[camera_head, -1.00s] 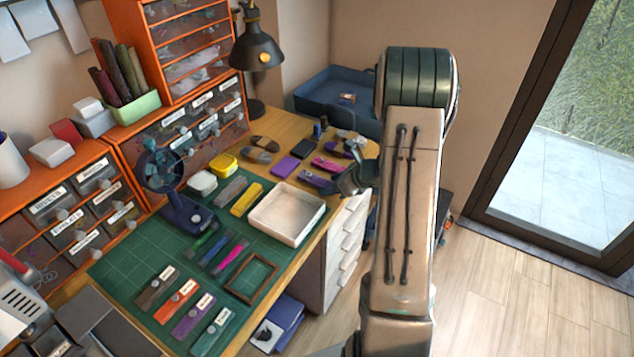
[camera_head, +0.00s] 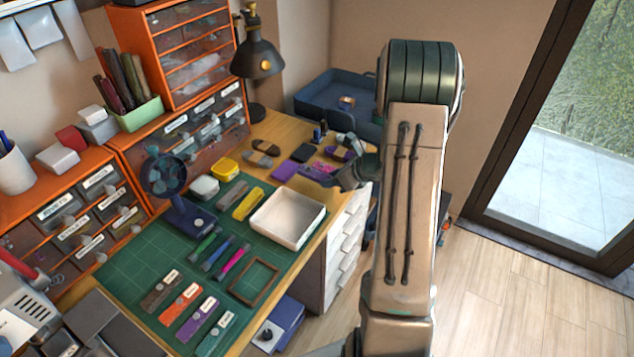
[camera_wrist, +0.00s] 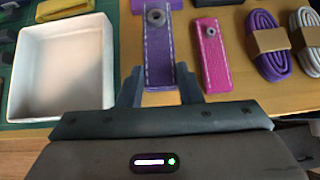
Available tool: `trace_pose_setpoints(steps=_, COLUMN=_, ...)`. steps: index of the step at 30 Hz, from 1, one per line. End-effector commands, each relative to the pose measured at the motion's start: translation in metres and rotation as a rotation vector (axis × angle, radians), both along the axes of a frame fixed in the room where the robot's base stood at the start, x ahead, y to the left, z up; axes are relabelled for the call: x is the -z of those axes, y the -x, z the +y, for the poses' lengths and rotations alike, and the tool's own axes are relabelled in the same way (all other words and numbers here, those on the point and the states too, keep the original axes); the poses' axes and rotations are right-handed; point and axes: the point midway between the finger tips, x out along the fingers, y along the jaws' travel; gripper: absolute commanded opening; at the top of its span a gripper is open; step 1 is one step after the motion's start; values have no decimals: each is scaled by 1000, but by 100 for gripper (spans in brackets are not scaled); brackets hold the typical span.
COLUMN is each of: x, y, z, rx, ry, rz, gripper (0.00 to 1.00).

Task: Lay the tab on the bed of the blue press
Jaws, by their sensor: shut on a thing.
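The purple leather tab (camera_wrist: 159,48), with stitched edges and a metal eyelet at its far end, lies between the two fingers of my gripper (camera_wrist: 160,88) in the wrist view. My gripper is shut on the tab's near end. In the head view my gripper (camera_head: 345,178) is at the table's right edge, with the purple tab (camera_head: 317,177) pointing left from it.
A pink tab (camera_wrist: 211,55) lies just right of the purple one, near bundled cords (camera_wrist: 262,45). A white tray (camera_wrist: 62,108) is to the left. The green mat (camera_head: 135,243) holds several tools and labelled strips. Orange drawer units (camera_head: 115,148) line the wall.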

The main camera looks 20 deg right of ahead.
Motion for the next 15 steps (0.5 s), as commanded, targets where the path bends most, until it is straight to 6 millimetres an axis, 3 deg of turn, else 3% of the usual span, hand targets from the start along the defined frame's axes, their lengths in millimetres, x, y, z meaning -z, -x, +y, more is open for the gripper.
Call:
trace_pose_setpoints(steps=6, x=-20, y=0, z=0, rx=1, ry=0, rz=-1, gripper=17)
trace_pose_setpoints(steps=15, x=-20, y=0, z=0, rx=0, ry=0, rz=0, gripper=17)
